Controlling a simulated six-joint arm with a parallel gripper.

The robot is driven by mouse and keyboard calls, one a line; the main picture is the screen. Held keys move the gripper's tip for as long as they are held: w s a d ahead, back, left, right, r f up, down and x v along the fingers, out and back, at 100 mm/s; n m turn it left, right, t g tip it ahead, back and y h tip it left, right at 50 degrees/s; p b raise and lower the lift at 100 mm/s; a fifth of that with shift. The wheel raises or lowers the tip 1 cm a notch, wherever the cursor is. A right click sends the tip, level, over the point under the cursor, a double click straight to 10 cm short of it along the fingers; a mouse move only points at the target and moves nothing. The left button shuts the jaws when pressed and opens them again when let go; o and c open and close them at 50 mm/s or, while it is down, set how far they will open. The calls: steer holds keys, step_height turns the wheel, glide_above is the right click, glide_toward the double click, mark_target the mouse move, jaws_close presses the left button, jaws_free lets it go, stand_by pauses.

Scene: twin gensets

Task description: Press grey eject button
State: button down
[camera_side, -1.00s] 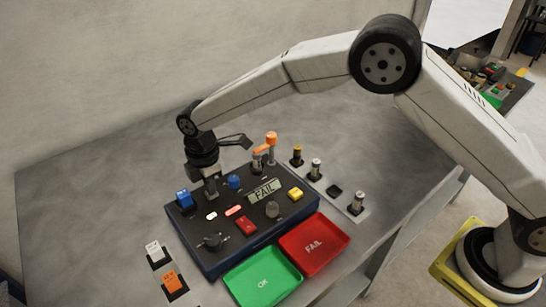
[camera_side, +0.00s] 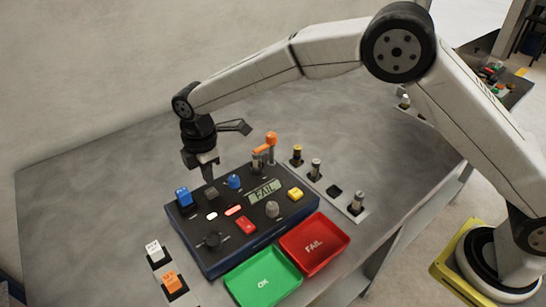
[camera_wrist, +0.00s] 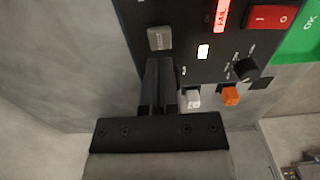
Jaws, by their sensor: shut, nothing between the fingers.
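The grey button (camera_side: 211,193) sits on the dark control box (camera_side: 262,224), between two blue parts. In the wrist view the grey button (camera_wrist: 160,38) is a square cap just beyond my fingertips. My gripper (camera_side: 212,178) points down above the back edge of the box, a little behind and above the button. In the wrist view my gripper (camera_wrist: 160,62) has its fingers together and empty. It looks apart from the button. The box display (camera_side: 264,190) reads FAIL.
A blue switch (camera_side: 183,196), a blue button (camera_side: 234,181), a red rocker (camera_side: 245,225), a yellow button (camera_side: 295,194) and a black knob (camera_side: 212,240) crowd the box. An orange-handled lever (camera_side: 266,146) stands behind. Green (camera_side: 290,290) and red (camera_side: 342,250) trays lie in front.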

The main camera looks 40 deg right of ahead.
mark_target(212, 191)
step_height(212, 191, up, 8)
stand_by(1.2)
steer(key=shift+d+r, duration=0.1)
